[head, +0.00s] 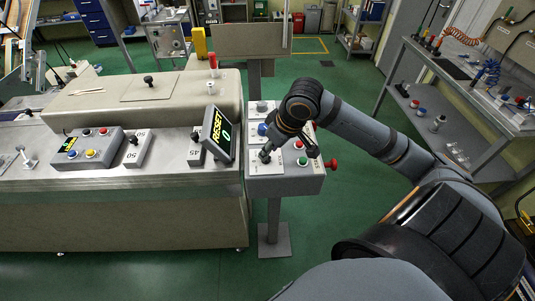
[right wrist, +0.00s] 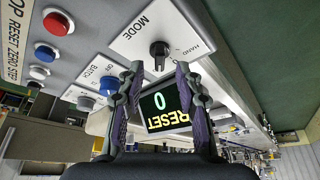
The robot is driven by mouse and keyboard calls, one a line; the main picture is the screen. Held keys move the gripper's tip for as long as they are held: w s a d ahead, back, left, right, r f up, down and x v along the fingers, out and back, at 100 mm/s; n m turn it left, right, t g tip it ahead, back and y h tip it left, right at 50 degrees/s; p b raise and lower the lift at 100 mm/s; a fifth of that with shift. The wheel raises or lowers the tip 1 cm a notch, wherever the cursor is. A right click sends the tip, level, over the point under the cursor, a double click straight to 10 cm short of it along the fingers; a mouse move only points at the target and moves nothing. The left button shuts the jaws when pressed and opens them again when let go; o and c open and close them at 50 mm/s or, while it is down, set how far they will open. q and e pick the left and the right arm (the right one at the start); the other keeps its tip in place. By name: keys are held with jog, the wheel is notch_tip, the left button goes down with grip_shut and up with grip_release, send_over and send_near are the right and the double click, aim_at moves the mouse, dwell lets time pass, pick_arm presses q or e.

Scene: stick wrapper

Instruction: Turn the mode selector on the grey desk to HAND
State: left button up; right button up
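The grey desk (head: 285,185) stands on a post at the end of the machine. Its mode selector (right wrist: 159,52) is a small black knob on a white plate marked MODE (right wrist: 135,38), with HAND printed to the right of the knob in the right wrist view. Where its pointer aims is hard to tell. My right gripper (right wrist: 160,68) is open, its two fingers apart on either side of the selector's line in view, with nothing between them. In the head view the right gripper (head: 268,152) is low over the desk's plate and largely hides the knob. My left gripper is out of view.
On the desk are a blue BATCH knob (right wrist: 108,85), a red button (right wrist: 58,22) and a blue button (right wrist: 39,72). A red knob (head: 331,164) sticks out from the desk's right side. A display reading RESET 0 (head: 218,133) stands to the left of the desk.

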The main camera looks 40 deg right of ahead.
jog(key=shift+x, duration=1.3)
grip_shut()
